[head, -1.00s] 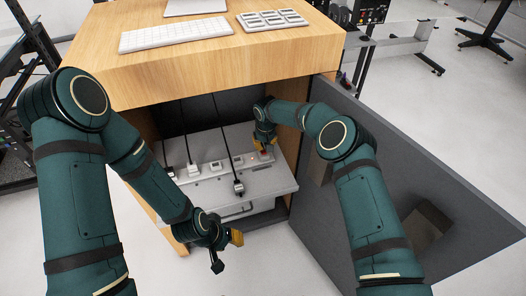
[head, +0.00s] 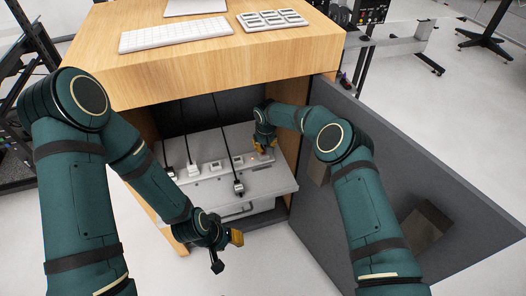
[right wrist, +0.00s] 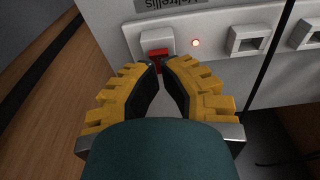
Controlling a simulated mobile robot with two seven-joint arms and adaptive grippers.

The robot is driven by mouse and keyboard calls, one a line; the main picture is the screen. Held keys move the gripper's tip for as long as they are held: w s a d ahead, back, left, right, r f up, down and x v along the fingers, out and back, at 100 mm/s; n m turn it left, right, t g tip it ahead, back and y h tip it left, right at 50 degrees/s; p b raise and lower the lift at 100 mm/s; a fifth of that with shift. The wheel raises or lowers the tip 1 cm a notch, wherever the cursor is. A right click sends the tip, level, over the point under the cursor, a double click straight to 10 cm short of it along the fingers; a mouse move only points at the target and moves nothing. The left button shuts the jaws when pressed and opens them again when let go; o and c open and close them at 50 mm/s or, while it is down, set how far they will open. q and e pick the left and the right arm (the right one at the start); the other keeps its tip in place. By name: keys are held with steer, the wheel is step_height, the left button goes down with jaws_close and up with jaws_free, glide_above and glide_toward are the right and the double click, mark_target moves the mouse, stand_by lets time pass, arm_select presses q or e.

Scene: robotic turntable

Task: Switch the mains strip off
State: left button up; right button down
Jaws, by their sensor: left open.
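The pale mains strip (head: 180,175) lies along the shelf in the open cabinet, with its right end under my right gripper. My right gripper (head: 264,149) is at that end. In the wrist view its yellow fingertips (right wrist: 163,67) are close together, just at the switch's lower edge; contact is unclear. My left gripper (head: 226,252) is open and empty in front of the cabinet.
The grey cabinet door (head: 400,165) stands open at right.

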steer(key=shift+f, duration=1.1)
stand_by(0.6)
steer(key=shift+r+p, duration=1.2)
steer(key=shift+r, duration=2.35)
steer(key=shift+s+f, duration=0.1)
steer(key=s+f, duration=0.1)
steer(key=s, duration=0.1)
steer(key=s+f+y, duration=0.1)
steer(key=s, duration=0.2)
steer(key=s+f+y, duration=0.1)
steer(key=s, duration=0.1)
steer(key=shift+s+a+f+g, duration=0.1)
steer(key=shift+s+a+g, duration=0.25)
steer(key=shift+g, duration=0.05)
steer(key=s+d+m, duration=0.2)
steer(key=s+d, duration=0.3)
steer(key=s, duration=0.9)
steer(key=s+d+m+y, duration=0.1)
steer(key=s+d+m, duration=0.2)
steer(key=s, duration=1.2)
steer(key=d, duration=0.2)
steer(key=shift+d+t, duration=0.4)
